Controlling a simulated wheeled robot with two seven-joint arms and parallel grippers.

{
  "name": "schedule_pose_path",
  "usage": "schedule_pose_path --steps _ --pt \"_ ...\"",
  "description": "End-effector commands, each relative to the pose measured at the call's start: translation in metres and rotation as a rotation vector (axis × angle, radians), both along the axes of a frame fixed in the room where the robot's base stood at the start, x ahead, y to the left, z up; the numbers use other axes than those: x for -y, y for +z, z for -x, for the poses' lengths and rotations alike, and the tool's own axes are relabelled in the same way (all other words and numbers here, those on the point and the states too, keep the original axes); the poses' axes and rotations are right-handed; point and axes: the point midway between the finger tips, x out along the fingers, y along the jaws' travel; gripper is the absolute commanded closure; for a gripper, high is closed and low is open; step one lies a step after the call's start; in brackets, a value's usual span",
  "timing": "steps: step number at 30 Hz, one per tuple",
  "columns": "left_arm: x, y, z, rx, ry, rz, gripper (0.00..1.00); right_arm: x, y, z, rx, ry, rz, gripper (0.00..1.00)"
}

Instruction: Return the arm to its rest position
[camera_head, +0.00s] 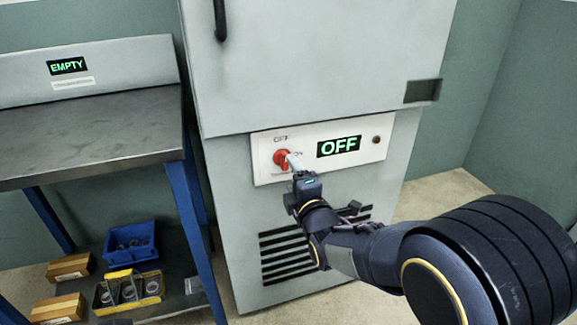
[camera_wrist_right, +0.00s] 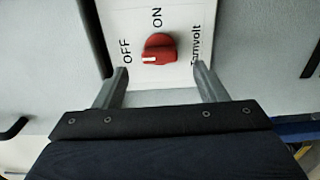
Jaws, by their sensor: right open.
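My right arm (camera_head: 370,250) reaches in from the lower right in the head view. Its gripper (camera_head: 295,162) is at the red rotary switch (camera_head: 281,158) on the cabinet's white panel. In the right wrist view the gripper (camera_wrist_right: 162,85) is open, with one finger on each side below the red switch (camera_wrist_right: 159,49). The fingers stand apart from the knob and nothing is between them. The knob's white mark points toward OFF. The display (camera_head: 339,146) on the panel reads OFF. My left gripper is not in view.
The grey cabinet (camera_head: 310,60) stands directly before the right gripper. At the left is a metal-topped bench (camera_head: 90,130) with an EMPTY display (camera_head: 67,66). Its lower shelf holds a blue bin (camera_head: 130,242), a yellow tray (camera_head: 128,290) and cardboard boxes (camera_head: 70,268). Floor shows at the right.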

Motion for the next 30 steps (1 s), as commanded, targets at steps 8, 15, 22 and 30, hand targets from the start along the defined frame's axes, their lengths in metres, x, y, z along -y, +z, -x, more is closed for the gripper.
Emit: schedule_pose_path --steps 8,15,22,30 --pt "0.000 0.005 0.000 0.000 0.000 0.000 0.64 0.008 0.000 0.024 0.000 0.001 0.001 0.35" --pt "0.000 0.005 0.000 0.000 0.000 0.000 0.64 0.008 0.000 0.024 0.001 0.000 0.002 0.35" --pt "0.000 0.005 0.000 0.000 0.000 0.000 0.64 0.015 -0.003 0.024 -0.030 -0.009 -0.029 0.35" --pt "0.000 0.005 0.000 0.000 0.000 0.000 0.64 0.104 -0.038 0.059 -0.538 -0.164 -0.585 0.35"
